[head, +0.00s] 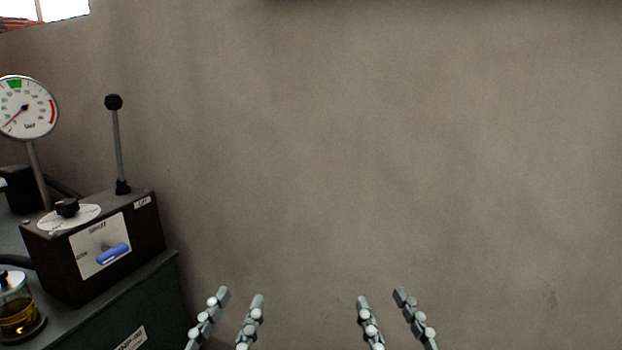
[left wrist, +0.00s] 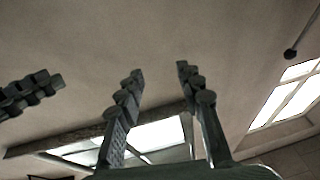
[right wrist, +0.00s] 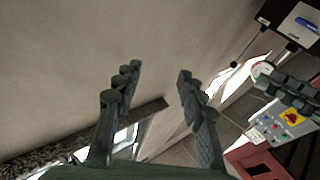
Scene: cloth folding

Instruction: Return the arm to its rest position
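My left gripper (head: 240,296) is at the bottom of the head view, left of centre, with its two fingers apart and nothing between them. It also shows open and empty in the left wrist view (left wrist: 158,74). My right gripper (head: 381,297) is beside it to the right, also with fingers apart and empty. No cloth is visible in any view.
A glass jar (head: 18,310) is at the lower left. A plain wall (head: 400,140) fills the rest. Windows (left wrist: 290,95) are bright.

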